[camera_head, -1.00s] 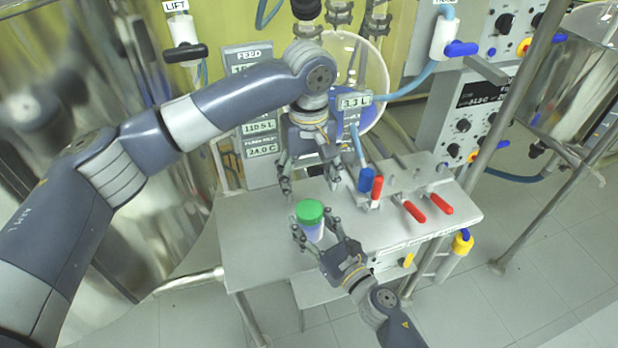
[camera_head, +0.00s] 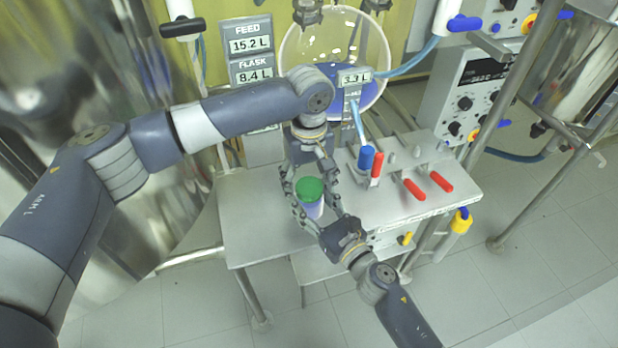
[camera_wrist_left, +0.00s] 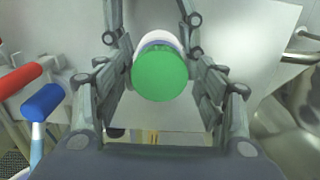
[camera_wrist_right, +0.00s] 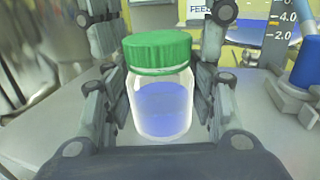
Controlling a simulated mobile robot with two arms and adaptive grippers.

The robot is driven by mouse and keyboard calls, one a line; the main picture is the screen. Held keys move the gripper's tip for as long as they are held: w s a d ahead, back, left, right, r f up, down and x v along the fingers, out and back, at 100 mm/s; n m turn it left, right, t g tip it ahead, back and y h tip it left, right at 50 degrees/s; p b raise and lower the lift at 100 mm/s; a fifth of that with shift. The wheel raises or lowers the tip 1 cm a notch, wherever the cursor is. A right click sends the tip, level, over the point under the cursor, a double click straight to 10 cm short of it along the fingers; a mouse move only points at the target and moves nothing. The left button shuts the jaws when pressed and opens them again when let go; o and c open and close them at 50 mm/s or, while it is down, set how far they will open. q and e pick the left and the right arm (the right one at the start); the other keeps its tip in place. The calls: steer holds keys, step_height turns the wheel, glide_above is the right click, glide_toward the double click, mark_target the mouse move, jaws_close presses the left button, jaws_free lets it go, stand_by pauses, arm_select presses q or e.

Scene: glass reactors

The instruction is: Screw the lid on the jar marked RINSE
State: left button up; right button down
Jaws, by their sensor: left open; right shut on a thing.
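A clear jar (camera_head: 313,209) with blue content stands upright on the steel table, with a green lid (camera_head: 310,189) on its top. In the right wrist view, the jar (camera_wrist_right: 161,105) sits between my right fingers with the lid (camera_wrist_right: 157,50) seated level on it. My right gripper (camera_head: 311,214) is shut on the jar from the front. My left gripper (camera_head: 312,182) is open, its fingers on either side of the lid, seen from above in the left wrist view (camera_wrist_left: 160,72). No RINSE mark is readable on the jar.
A round glass flask (camera_head: 335,50) with blue liquid is behind. The table's left part is clear.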

arm_select(q)
steer(key=c, duration=1.1)
steer(key=m, duration=0.5)
steer(key=shift+m, duration=0.3)
steer(key=m, duration=0.4)
steer(key=shift+m, duration=0.4)
steer(key=m, duration=0.4)
steer(key=shift+m, duration=0.3)
steer(key=m, duration=0.6)
steer(key=shift+f, duration=0.1)
steer(key=o, duration=1.2)
